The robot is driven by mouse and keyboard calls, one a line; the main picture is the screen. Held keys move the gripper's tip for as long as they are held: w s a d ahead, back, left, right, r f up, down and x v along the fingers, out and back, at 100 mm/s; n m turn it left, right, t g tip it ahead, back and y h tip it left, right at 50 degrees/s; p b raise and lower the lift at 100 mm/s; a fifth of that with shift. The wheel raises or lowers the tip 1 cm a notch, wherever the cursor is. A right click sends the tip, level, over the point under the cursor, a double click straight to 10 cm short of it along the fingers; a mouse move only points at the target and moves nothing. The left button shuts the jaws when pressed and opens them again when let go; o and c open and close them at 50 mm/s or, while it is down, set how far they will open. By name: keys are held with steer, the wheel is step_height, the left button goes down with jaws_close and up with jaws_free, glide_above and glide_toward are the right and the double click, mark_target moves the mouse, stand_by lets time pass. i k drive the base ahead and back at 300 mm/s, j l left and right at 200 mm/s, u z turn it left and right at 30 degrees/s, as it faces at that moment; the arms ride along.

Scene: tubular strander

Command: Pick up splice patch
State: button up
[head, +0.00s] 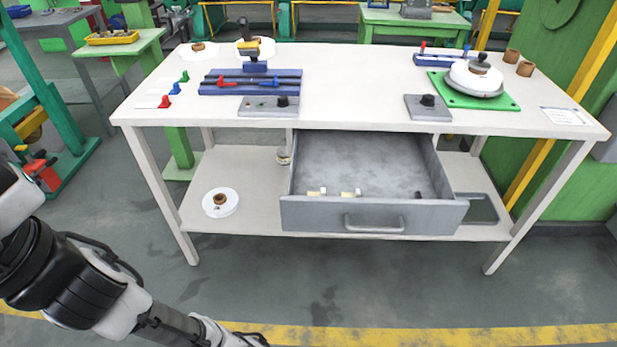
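No thing in view is clearly marked as the splice patch. Two small cream-coloured pieces, a left one (317,192) and a right one (351,193), lie in the open grey drawer (375,212) near its front wall. They may be patches, but they are too small to tell. A small dark piece (418,194) lies at the drawer's front right. Thin white pieces (150,101) lie at the left end of the white table (345,95). My arm comes in at the lower left and runs out of the bottom edge. My gripper is not in view.
The table top holds a blue fixture (250,86), two grey switch boxes, a left one (268,106) and a right one (428,107), and a green plate (505,101) with a white disc. A white spool (221,202) lies on the lower shelf. The floor in front is clear.

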mark_target(323, 193)
steer(key=z, duration=0.3)
steer(key=j+z, duration=0.35)
steer(key=z, duration=0.15)
steer(key=j+z, duration=0.65)
steer(key=j, duration=0.3)
steer(key=k+j+z, duration=0.1)
steer(key=j+z, duration=0.15)
steer(key=j, duration=0.2)
steer(key=k+j, duration=0.1)
steer(key=j, duration=0.6)
steer(key=k+j+z, duration=0.1)
steer(key=j, duration=0.2)
steer(key=i+j, duration=0.1)
steer(key=j, duration=0.2)
steer(key=i+j, duration=0.15)
steer(key=j, duration=0.2)
